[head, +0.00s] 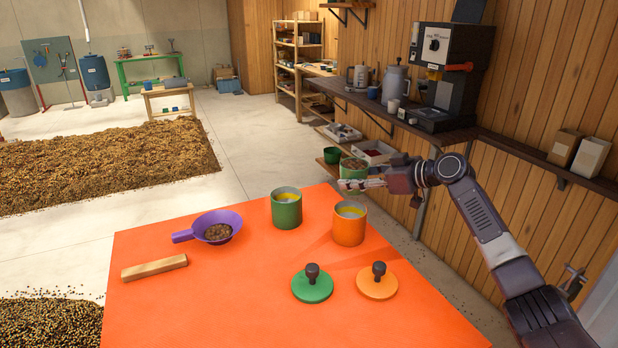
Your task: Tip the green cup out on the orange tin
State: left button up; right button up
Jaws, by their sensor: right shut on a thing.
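My right gripper (362,184) is shut on a green cup (352,174) with brown contents showing at its top. It holds the cup in the air, roughly upright, at the table's far right edge. In the picture the cup is just above and behind the orange tin (349,228). The orange tin stands upright without a lid on the orange table, and something yellowish shows inside its rim. My left gripper is not in view.
A lidless green tin (286,213) stands left of the orange one. The orange-topped table (210,310) also bears a purple scoop (180,237) of beans, a wooden block (154,268), a green lid (312,288) and an orange lid (377,285). A wall shelf (470,137) with a coffee machine is behind.

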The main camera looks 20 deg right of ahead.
pick_arm(q)
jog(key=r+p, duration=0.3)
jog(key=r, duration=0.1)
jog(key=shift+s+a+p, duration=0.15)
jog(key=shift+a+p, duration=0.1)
jog(key=shift+p, duration=0.05)
pick_arm(e)
jog(key=d+h, duration=0.1)
jog(key=s+d+f+n+h, duration=0.1)
jog(key=d, duration=0.1)
jog(key=s+d+n+h, duration=0.1)
jog(key=d, duration=0.1)
jog(key=shift+f, duration=0.35)
pick_arm(q)
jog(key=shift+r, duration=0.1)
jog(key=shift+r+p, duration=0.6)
jog(key=shift+p, duration=0.15)
pick_arm(e)
jog(key=shift+s+r+n+h, duration=0.1)
jog(key=shift+r+n+h, duration=0.15)
jog(key=shift+n+h, duration=0.6)
jog(key=shift+d, duration=0.1)
